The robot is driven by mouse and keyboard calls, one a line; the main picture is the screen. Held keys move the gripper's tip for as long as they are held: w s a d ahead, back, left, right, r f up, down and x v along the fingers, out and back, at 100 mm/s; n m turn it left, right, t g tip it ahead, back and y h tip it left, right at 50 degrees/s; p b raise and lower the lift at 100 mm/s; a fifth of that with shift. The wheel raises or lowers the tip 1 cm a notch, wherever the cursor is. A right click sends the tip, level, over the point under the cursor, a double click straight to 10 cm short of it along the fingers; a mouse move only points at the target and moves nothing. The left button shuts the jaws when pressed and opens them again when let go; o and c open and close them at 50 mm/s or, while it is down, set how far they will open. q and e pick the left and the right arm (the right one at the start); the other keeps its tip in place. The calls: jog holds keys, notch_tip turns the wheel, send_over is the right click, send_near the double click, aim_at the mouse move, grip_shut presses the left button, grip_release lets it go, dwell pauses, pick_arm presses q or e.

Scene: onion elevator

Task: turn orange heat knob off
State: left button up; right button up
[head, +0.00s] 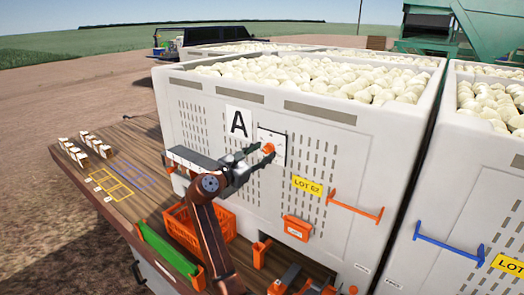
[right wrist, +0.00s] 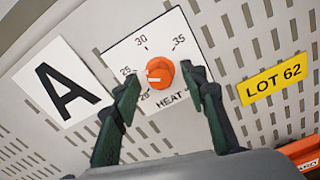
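The orange heat knob (head: 268,148) sits on a white dial plate (head: 277,158) on the front wall of the bin marked A. In the right wrist view the knob (right wrist: 160,73) has a white mark on its left part, facing roughly the 20 to 25 side. The plate (right wrist: 150,45) reads 20, 25, 30, 35 and HEAT. My right gripper (head: 262,157) is at the knob. Its dark green fingers (right wrist: 166,86) are open, one on each side of the knob, with a small gap showing on both sides. My left gripper is not in view.
The white bin (head: 190,125) is full of onions (head: 300,78). A yellow LOT 62 label (head: 307,187), an orange handle (head: 355,207) and a small orange box (head: 297,228) are to the right. An orange crate (head: 222,222) stands below on the wooden deck (head: 125,145).

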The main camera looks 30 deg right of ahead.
jog(key=shift+d, duration=0.1)
jog(key=shift+c, duration=0.5)
jog(key=shift+c, duration=0.7)
jog(key=c, duration=0.8)
grip_shut()
